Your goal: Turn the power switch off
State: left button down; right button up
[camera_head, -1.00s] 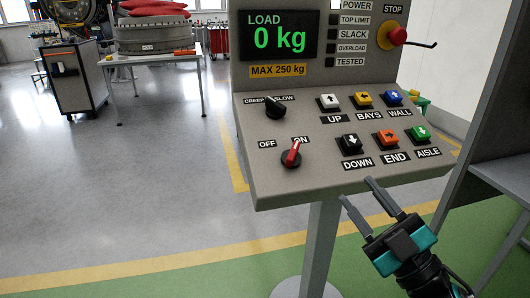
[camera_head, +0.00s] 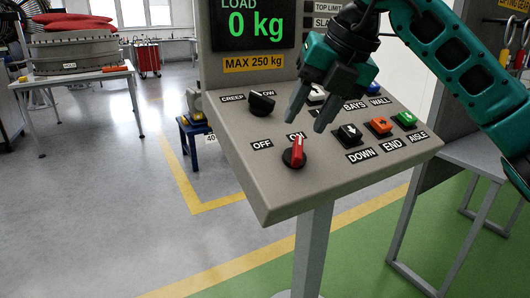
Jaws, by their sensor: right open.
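The power switch (camera_head: 295,152) is a red-handled rotary knob on a black base, low on the left part of the sloped grey control panel (camera_head: 265,190). Its red handle points up toward the ON label; the OFF label is to its left. My right gripper (camera_head: 306,118) is open and empty. It hangs over the panel with its fingers pointing down, just above and behind the switch. The fingers appear apart from the switch. My left gripper is not in view.
A black CREEP/SLOW knob (camera_head: 261,103) sits above the switch. The black DOWN button (camera_head: 349,134), orange END button (camera_head: 379,126) and green AISLE button (camera_head: 404,119) are to the right. A display (camera_head: 252,23) reads 0 kg.

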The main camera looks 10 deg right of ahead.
aim_at(300, 145)
jog(key=shift+m+t+h, duration=0.6)
jog(key=shift+m+h, duration=0.1)
jog(key=shift+h, duration=0.2)
jog(key=w+f, duration=0.2)
jog(key=f, duration=0.1)
jog(key=w+f+b, duration=0.1)
jog(key=w+f, duration=0.1)
jog(key=f, duration=0.1)
jog(key=w+f+b, duration=0.1)
jog(key=w+f, duration=0.1)
jog(key=f, duration=0.1)
jog(key=shift+w+d, duration=0.2)
jog(key=shift+d, duration=0.1)
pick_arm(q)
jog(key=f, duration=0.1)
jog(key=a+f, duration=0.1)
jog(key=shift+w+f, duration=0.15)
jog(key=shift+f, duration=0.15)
pick_arm(e)
jog(key=shift+c, duration=0.2)
grip_shut()
